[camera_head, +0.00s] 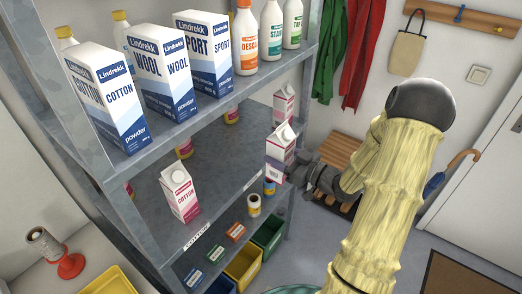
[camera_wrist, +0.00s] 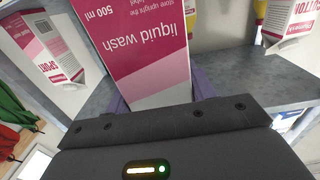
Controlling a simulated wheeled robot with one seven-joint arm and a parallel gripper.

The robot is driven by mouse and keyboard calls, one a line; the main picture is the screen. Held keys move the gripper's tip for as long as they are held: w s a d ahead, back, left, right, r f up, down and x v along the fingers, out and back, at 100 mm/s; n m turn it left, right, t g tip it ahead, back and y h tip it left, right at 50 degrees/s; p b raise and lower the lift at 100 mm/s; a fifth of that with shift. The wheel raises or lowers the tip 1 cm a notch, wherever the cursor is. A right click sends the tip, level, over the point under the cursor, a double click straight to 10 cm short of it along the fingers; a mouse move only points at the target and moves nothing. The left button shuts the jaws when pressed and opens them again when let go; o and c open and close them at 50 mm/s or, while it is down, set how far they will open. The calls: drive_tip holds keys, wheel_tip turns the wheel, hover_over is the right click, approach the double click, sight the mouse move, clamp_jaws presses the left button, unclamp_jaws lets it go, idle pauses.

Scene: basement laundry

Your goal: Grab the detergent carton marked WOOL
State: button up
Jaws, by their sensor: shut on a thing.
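My gripper (camera_head: 291,171) is shut on a pink-and-white gable-top carton (camera_head: 280,148) at the front edge of the middle shelf. In the wrist view this carton (camera_wrist: 145,45) stands between the lavender fingers, with "liquid wash" and "500 ml" readable. Its variety name cannot be read. I cannot tell whether its base touches the shelf. A similar carton marked COTTON (camera_head: 181,193) stands to the left. Another carton (camera_head: 284,103) stands farther back and reads SPORT in the wrist view (camera_wrist: 52,48). A larger blue-and-white powder box marked WOOL (camera_head: 160,72) stands on the top shelf.
The top shelf also holds COTTON (camera_head: 107,95) and SPORT (camera_head: 203,55) powder boxes and several bottles. A grey shelf upright (camera_head: 303,100) is close to the held carton. Middle shelf (camera_head: 225,165) has bare room between the cartons. Small boxes and bins sit below.

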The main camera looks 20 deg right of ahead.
sight(289, 159)
drive_tip(key=shift+v, duration=1.5)
drive_tip(key=shift+r, duration=0.1)
